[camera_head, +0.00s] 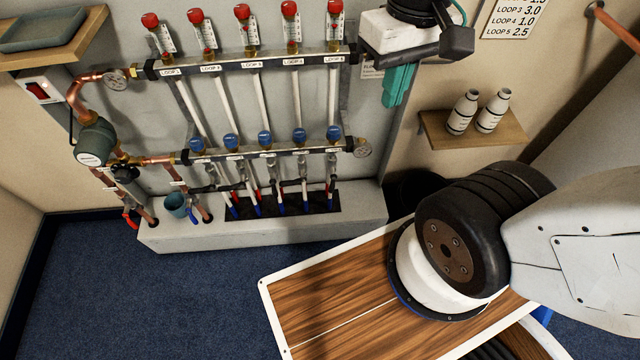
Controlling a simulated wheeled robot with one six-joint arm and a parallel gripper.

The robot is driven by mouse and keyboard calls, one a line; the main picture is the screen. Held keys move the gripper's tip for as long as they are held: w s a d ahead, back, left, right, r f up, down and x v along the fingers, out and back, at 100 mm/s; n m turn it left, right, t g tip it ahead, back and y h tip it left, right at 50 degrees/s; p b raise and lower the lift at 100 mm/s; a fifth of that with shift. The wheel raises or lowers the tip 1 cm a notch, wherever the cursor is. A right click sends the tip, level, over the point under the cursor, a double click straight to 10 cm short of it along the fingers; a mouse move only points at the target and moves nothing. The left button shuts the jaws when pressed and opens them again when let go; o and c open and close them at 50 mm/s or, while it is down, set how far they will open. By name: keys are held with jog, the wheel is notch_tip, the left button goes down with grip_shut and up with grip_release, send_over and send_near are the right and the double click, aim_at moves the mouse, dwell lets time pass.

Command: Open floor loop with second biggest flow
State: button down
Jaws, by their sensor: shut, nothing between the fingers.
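The manifold has an upper rail (275,63) with several red-capped flow gauges in a row, each over a small loop label. The labels are too small to read surely. The red caps, left to right, include the far-left cap (150,20), the middle cap (242,11) and the far-right cap (335,6). A lower rail (250,153) carries blue caps, including the middle one (265,137). The wall sign (515,15) reads LOOP 3 3.0, LOOP 4 1.0, LOOP 5 2.5; its top is cut off. My gripper (398,98), with teal fingers, is shut and empty, right of the rails.
A grey tray (45,28) lies on a shelf at upper left. A red switch (38,91) and pump (94,142) are at left. A blue cup (176,205) stands on the ledge. Two white bottles (463,112) stand on a right shelf. Floor at lower left is clear.

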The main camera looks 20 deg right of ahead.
aim_at(332, 185)
jog(key=w+a+f+m+y, duration=0.1)
jog(key=w+a+f+y, duration=0.2)
jog(key=w+a+f, duration=0.85)
jog(key=w+a+f+m+y, duration=0.1)
jog(key=w+a+f+y, duration=0.1)
jog(key=w+a+f, duration=0.9)
jog(key=d+f+h, duration=0.1)
jog(key=d+f, duration=0.2)
jog(key=f, duration=1)
jog(key=s+d+f+h, duration=0.1)
jog(key=d+f+h, duration=0.7)
jog(key=d+f, duration=1.1)
notch_tip(332, 185, down, 3)
jog(key=shift+s+r, duration=0.1)
jog(key=shift+s, duration=0.15)
